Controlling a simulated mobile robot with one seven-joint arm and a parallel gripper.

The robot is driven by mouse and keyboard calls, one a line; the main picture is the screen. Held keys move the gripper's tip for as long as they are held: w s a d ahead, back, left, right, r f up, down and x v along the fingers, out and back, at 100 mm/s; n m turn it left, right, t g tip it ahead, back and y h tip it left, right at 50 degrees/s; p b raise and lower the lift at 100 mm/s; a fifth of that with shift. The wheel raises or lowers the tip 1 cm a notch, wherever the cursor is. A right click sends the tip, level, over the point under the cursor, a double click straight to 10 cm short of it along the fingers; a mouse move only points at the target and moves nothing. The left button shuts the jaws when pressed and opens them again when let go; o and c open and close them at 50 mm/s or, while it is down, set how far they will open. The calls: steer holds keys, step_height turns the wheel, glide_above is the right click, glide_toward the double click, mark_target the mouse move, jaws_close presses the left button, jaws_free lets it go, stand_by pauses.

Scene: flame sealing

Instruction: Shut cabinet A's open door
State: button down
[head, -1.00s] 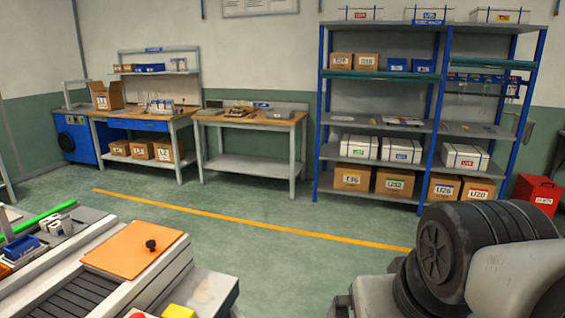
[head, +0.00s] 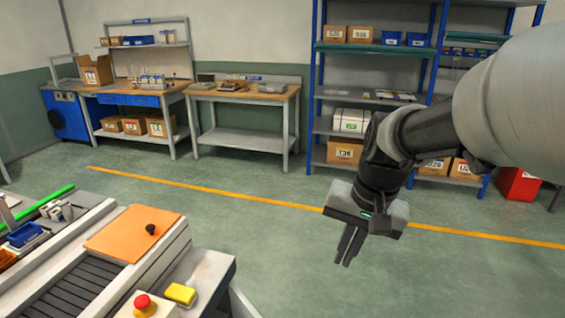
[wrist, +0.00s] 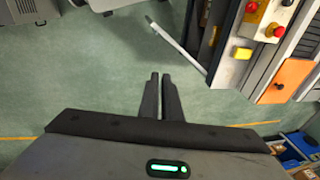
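A thin pale panel (wrist: 178,47) stands out at an angle from the side of the machine in the wrist view. It looks like an open door seen from above, but no label shows that it is cabinet A's. In the head view a grey edge (head: 241,300) beside the machine at the bottom may be the same panel. My gripper (head: 346,245) hangs over open floor to the right of the machine, pointing down. Its two dark fingers (wrist: 160,77) are close together with nothing between them. In the wrist view the panel lies ahead of the fingertips, apart from them.
The machine top carries an orange plate (head: 133,232), a red stop button (head: 143,303) and a yellow block (head: 180,294). Workbenches (head: 245,95) and a blue-framed shelf (head: 318,90) with boxes line the back wall. The floor (head: 270,245) between is clear, crossed by a yellow line.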

steer(key=w+d+f+m+g+y+b, duration=0.1)
steer(key=w+f+m+g+b, duration=0.3)
steer(key=f, duration=1.4)
steer(key=w+f+m+g+y+b, duration=0.15)
steer(key=w+f+b, duration=0.4)
steer(key=f, duration=1.15)
steer(key=s+a+r+b+x, duration=0.1)
steer(key=a+b+x, duration=0.1)
steer(key=x, duration=1)
steer(key=shift+m+t, duration=0.45)
steer(key=shift+a, duration=0.2)
